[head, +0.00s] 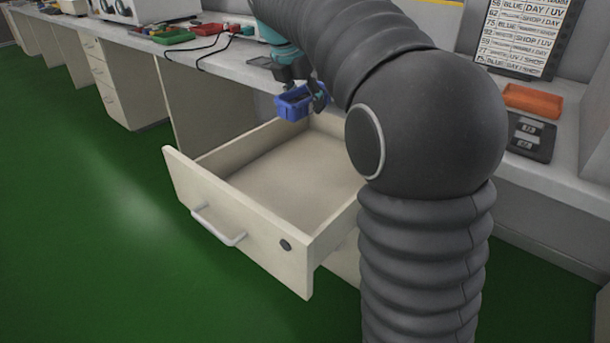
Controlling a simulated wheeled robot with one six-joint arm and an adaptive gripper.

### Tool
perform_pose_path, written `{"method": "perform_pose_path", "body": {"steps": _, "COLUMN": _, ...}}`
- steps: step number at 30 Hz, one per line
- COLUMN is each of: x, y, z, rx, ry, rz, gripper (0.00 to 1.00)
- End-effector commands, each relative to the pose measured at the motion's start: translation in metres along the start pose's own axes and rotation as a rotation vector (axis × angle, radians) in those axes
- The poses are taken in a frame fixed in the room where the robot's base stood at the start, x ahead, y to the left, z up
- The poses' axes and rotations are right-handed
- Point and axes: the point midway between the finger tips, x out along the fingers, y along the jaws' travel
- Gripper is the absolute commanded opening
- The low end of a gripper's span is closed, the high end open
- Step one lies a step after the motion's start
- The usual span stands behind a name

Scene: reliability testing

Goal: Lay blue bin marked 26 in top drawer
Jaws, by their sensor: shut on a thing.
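A small blue bin (294,107) hangs above the back of the open top drawer (238,205), at about the height of the bench edge. My gripper (316,98) is shut on the bin, at its right side as I see it. The bin looks roughly level and apart from the drawer floor. Its number cannot be read from here. The drawer is pulled well out and its visible floor is bare. My arm hides the drawer's right rear part.
The bench top (225,65) runs along the wall above the drawer. Green (173,38) and red (207,29) trays lie at its far left with a black cable. An orange tray (532,101) and a dark panel (530,137) lie at the right. A printed sign (520,35) stands behind.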

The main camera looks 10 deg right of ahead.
Motion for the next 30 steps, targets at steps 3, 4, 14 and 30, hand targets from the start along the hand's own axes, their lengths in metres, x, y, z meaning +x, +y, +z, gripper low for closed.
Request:
{"method": "perform_pose_path", "body": {"steps": 3, "x": 0.030, "y": -0.001, "z": -0.012, "rx": 0.000, "ry": 0.001, "rz": -0.002, "gripper": 0.13}}
{"method": "perform_pose_path", "body": {"steps": 4, "x": 0.036, "y": -0.001, "z": -0.014, "rx": 0.001, "ry": 0.002, "rz": -0.003, "gripper": 0.13}}
{"method": "perform_pose_path", "body": {"steps": 14, "x": 0.106, "y": -0.002, "z": -0.042, "rx": 0.002, "ry": 0.001, "rz": -0.003, "gripper": 0.13}}
{"method": "perform_pose_path", "body": {"steps": 30, "x": 0.158, "y": -0.001, "z": -0.064, "rx": 0.003, "ry": 0.001, "rz": -0.002, "gripper": 0.13}}
